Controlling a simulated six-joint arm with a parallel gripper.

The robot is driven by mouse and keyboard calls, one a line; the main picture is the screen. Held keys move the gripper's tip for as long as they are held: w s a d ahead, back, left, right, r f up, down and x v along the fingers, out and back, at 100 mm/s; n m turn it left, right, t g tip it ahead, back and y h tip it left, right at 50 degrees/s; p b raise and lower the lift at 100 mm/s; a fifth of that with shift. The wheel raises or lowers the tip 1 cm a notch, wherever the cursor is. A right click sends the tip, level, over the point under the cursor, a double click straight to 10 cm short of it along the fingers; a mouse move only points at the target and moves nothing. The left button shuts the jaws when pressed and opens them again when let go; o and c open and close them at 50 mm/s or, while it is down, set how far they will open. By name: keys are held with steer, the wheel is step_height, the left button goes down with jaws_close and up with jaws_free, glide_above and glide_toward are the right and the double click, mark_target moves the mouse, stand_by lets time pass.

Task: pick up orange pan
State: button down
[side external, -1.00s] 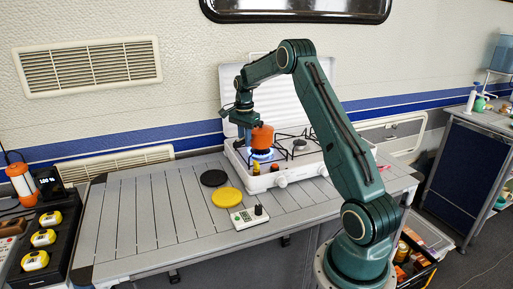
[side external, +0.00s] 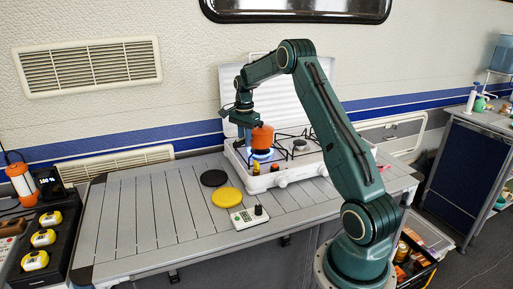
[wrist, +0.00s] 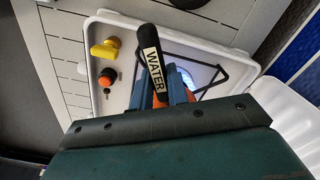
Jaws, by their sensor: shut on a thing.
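The orange pan (side external: 262,137) is over the left burner of the white camp stove (side external: 300,177), where a blue flame (side external: 262,155) shows below it. In the side view I cannot tell whether it touches the burner grate. My gripper (side external: 246,127) is beside the pan's left side, pointing down. In the wrist view, my gripper (wrist: 168,82) is shut around the pan's black handle (wrist: 149,52), which carries a "WATER" label. Only small orange parts of the pan (wrist: 161,98) show there; my gripper hides the rest.
The stove's right burner (side external: 299,145) is empty. A yellow disc (side external: 227,197), a black disc (side external: 214,178) and a white control box (side external: 249,217) lie on the slatted table (side external: 135,225). The stove's raised lid (side external: 290,95) stands behind. The table's left part is clear.

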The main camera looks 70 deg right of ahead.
steer(key=shift+r, duration=0.25)
steer(key=shift+r, duration=2.75)
steer(key=shift+a+r, duration=0.1)
